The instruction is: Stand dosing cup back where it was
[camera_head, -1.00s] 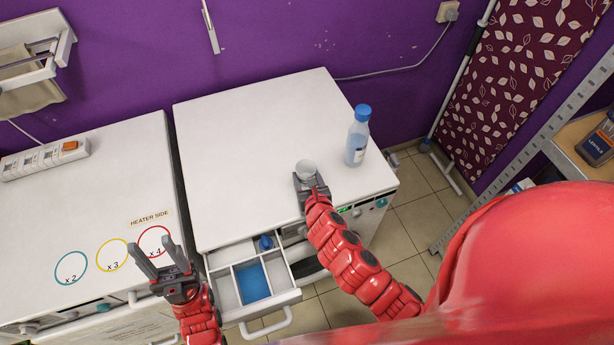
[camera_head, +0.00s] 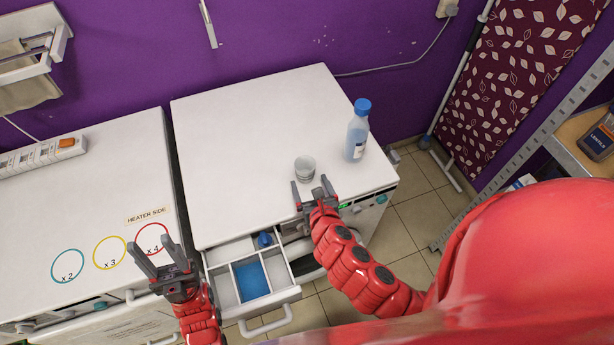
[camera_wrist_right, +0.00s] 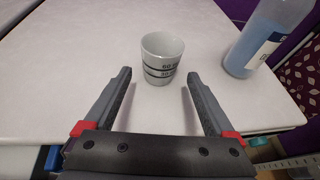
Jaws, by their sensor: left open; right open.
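The dosing cup (camera_head: 305,168) is a small white cup standing upright on the white top of the right cabinet. In the right wrist view the cup (camera_wrist_right: 162,58) shows dark measuring lines and numbers and sits just beyond my fingertips. My right gripper (camera_head: 312,186) is open and empty at the near side of the cup, apart from it; it also shows in the right wrist view (camera_wrist_right: 159,78). My left gripper (camera_head: 152,256) is open and empty over the front edge of the left cabinet, near the red ring.
A bottle with a blue cap (camera_head: 357,132) stands right of the cup. Below, an open drawer (camera_head: 270,308) has a blue-floored compartment and a small blue object (camera_head: 264,240). The left cabinet top (camera_head: 90,190) carries coloured rings and a power strip (camera_head: 42,155). The right cabinet's top is clear left of the cup.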

